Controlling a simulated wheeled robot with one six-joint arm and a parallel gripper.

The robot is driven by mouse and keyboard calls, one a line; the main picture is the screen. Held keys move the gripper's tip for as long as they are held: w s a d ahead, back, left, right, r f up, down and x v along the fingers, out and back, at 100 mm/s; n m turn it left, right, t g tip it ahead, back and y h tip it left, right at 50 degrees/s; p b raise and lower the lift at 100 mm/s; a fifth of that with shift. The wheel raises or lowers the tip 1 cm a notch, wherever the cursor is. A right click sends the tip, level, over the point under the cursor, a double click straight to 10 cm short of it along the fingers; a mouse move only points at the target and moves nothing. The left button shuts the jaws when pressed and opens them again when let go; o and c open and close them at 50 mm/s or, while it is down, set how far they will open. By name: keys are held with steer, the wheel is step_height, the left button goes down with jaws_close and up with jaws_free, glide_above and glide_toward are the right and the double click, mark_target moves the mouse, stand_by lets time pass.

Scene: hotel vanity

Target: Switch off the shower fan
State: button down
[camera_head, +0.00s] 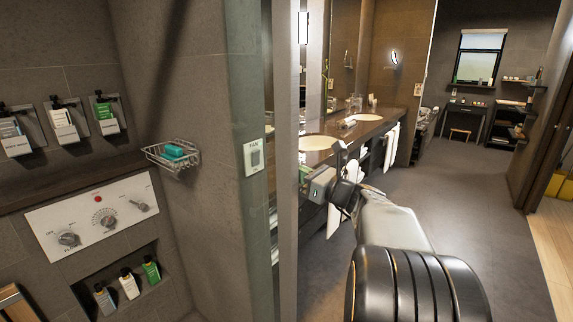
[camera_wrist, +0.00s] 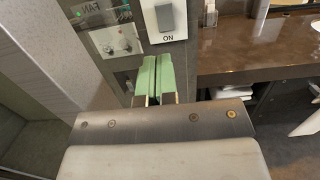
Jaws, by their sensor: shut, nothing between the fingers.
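A white switch plate marked FAN (camera_head: 254,158) is on the wall edge left of the grey post in the head view. It has a grey rocker. In the wrist view, a white plate with a grey rocker (camera_wrist: 165,16) and the word ON below it is at the top; its upper part is cut off. I cannot tell which way the rocker is tipped. My gripper (camera_head: 304,174) is right of the FAN plate in the head view. In the wrist view my gripper (camera_wrist: 156,62) shows two green fingers shut together and empty, just below the plate, with no clear contact.
A wire basket with teal soap (camera_head: 173,152) and a shower control panel (camera_head: 100,217) are to the left. The grey post (camera_head: 285,150) stands beside the FAN plate. A brown vanity counter (camera_head: 372,130) runs behind my gripper. The floor to the right is open.

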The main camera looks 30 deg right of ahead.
steer(key=p+x, duration=0.1)
steer(key=x, duration=1.2)
steer(key=shift+w+d+f+p, duration=0.15)
steer(key=shift+w+d+p, duration=0.1)
steer(key=shift+p, duration=0.1)
